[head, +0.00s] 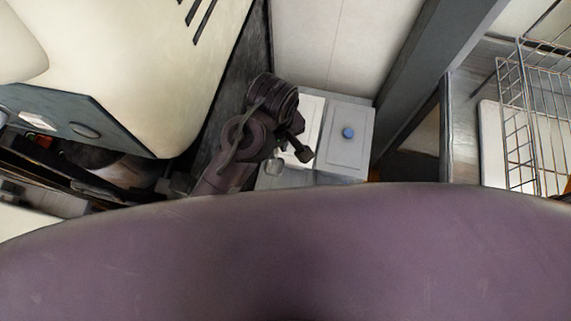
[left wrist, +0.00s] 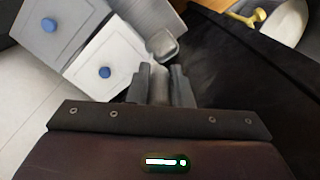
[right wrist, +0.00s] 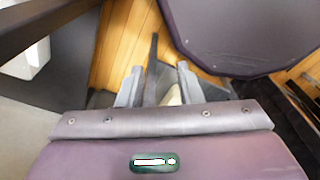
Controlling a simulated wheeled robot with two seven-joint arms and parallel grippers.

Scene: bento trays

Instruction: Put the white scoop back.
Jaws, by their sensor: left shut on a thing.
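My left gripper (head: 290,155) is shut on a scoop, and its two fingers (left wrist: 161,72) stand on either side of the scoop's handle in the left wrist view. The pale grey-white scoop (left wrist: 166,46) points away from the fingers; its small head also shows in the head view (head: 273,167). It is close to the white box with a blue knob (left wrist: 122,62); I cannot tell whether they touch. My right gripper (right wrist: 158,75) has its fingers apart, with a dark narrow strip and a cream patch visible between them; it is hidden in the head view.
A grey box with a blue knob (head: 352,150) stands beside the white one on a metal surface. A dark panel rises close to my left arm. A wire rack (head: 535,120) stands at the far right. A yellow utensil (left wrist: 243,18) shows in the left wrist view.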

